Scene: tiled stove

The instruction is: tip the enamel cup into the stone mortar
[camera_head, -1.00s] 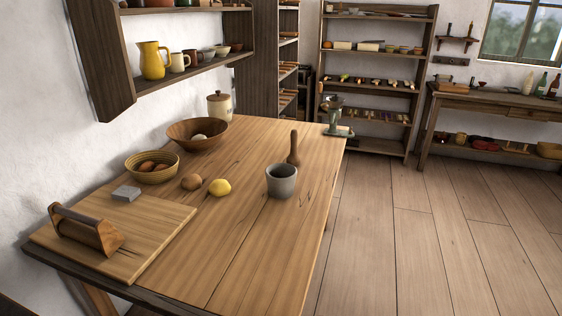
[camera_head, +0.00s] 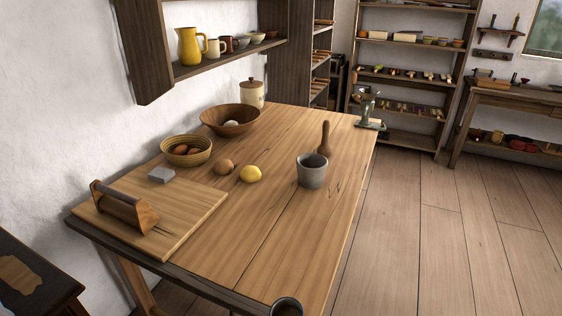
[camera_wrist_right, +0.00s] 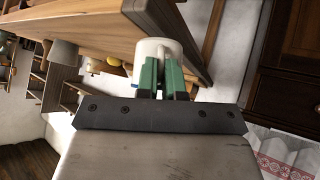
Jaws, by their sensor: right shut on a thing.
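The stone mortar (camera_head: 312,172) is a grey, upright pot on the wooden table's right side. In the wrist view my right gripper (camera_wrist_right: 164,78) has its green fingers shut on the pale enamel cup (camera_wrist_right: 158,48). In the head view a dark-mouthed cup (camera_head: 287,306), apparently the same one, is cut off by the bottom edge, in front of the table's near edge and well short of the mortar. The cup's contents are not readable. My left gripper is not in view.
The table (camera_head: 262,240) is clear between cup and mortar.

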